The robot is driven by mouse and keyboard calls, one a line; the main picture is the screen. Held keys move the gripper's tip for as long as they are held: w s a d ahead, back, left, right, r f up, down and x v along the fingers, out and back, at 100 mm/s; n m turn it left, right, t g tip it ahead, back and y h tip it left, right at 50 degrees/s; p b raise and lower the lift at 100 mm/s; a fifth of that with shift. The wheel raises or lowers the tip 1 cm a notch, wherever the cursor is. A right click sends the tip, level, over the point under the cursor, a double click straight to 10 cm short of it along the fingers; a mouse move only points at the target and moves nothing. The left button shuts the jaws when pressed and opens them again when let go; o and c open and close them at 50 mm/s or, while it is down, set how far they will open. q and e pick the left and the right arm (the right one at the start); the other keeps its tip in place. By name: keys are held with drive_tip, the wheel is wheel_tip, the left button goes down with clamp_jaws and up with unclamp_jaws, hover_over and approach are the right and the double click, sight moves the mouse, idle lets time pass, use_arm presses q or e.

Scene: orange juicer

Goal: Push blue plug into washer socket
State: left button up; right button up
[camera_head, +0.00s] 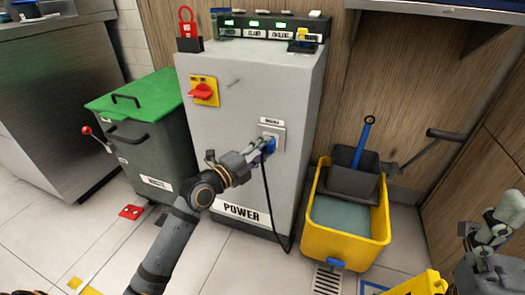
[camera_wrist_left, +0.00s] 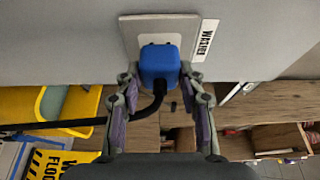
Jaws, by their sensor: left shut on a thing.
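The blue plug (camera_head: 269,147) is at the washer socket (camera_head: 278,131) on the front of the grey power cabinet. My left gripper (camera_head: 261,149) is shut on the plug. In the left wrist view the plug (camera_wrist_left: 160,62) sits between the fingertips (camera_wrist_left: 160,82) and covers the lower part of the socket plate (camera_wrist_left: 132,32), beside a label reading "WASHER". I cannot tell how deep the plug sits, as its prongs are hidden. A black cord hangs from it to the floor. My right gripper (camera_head: 497,230) is at the lower right edge, its jaw state unclear.
The grey cabinet (camera_head: 225,130) carries a red switch (camera_head: 201,92). A green-lidded bin (camera_head: 150,140) stands left of it. A yellow mop bucket (camera_head: 345,235) stands to the right. A yellow floor sign (camera_head: 420,284) is at the bottom right.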

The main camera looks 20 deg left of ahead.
use_arm(q)
drive_tip(key=shift+b, duration=0.35)
idle(0.7)
drive_tip(key=shift+w+b, duration=0.4)
drive_tip(key=shift+w, duration=0.15)
idle(0.3)
drive_tip(key=o, duration=1.1)
drive_tip(key=shift+o, duration=0.2)
